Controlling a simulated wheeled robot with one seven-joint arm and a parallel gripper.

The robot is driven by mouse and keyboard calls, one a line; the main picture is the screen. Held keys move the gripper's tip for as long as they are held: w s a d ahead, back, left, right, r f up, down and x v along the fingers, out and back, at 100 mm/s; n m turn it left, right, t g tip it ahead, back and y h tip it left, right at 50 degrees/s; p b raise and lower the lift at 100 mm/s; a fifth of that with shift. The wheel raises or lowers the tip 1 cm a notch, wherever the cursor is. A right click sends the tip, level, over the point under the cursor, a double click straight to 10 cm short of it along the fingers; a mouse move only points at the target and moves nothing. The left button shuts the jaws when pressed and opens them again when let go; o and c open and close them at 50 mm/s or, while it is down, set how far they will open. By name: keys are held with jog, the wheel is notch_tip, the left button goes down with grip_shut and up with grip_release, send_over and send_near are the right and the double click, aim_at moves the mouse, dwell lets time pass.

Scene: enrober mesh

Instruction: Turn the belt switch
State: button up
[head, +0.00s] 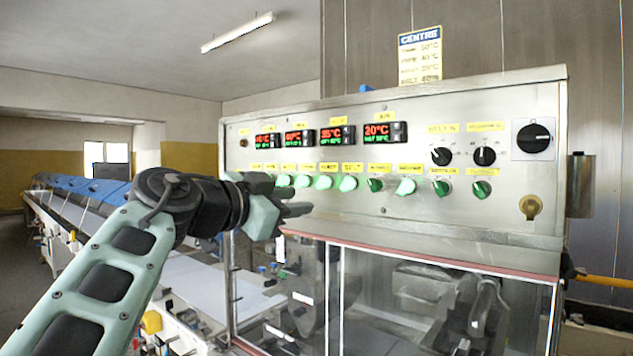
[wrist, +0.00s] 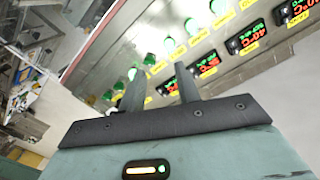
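The control panel carries a row of round green switches under small yellow labels. The belt switch (head: 347,183) seems to be the lit pale-green one under a label that appears to read BELT; the lettering is small. My gripper (head: 303,203) is in front of the panel's left part, just below the row and left of that switch. In the wrist view my gripper (wrist: 160,82) has its two fingers apart with nothing held between them. Several green switches show beyond the fingers there; I cannot tell which is the belt switch.
Red-digit temperature displays (head: 335,135) sit above the switches. Black knobs (head: 484,156), a large black rotary switch (head: 533,138) and a brass key switch (head: 531,207) are at the right. Below the panel is a clear-windowed enclosure (head: 390,300); a conveyor runs to the left.

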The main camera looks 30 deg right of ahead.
jog(key=a+r, duration=0.2)
jog(key=p, duration=0.8)
send_near(343, 185)
jog(key=x, duration=0.8)
jog(key=shift+d+r, duration=0.15)
jog(key=shift+d, duration=0.05)
jog(key=shift+w+d+t, duration=0.15)
jog(key=shift+d+t, duration=0.15)
jog(key=shift+d, duration=0.1)
grip_shut()
